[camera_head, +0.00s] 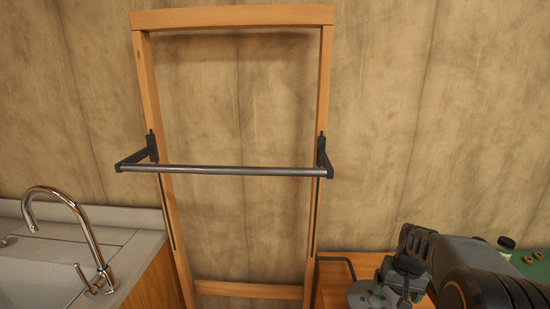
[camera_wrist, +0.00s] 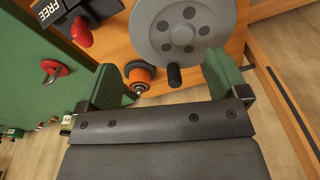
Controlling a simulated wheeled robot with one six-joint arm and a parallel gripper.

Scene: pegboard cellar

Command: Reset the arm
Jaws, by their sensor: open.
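My gripper (camera_wrist: 160,66) is open, its two green fingers spread wide in the wrist view. A grey wheel with round holes (camera_wrist: 158,25) and a black handle (camera_wrist: 174,76) lies just beyond the fingers, nearer the right one. The handle shows between the fingers, with no grip on it. In the head view my gripper (camera_head: 389,283) is at the lower right, over the wheel (camera_head: 361,296), and partly hidden by my arm.
An orange-and-black knob (camera_wrist: 139,76) is near the left finger. A black FREE sign (camera_wrist: 60,10) and red knobs (camera_wrist: 54,69) sit by a green surface (camera_wrist: 35,105). A wooden frame with a metal bar (camera_head: 225,170) stands against the wall, beside a sink tap (camera_head: 75,215).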

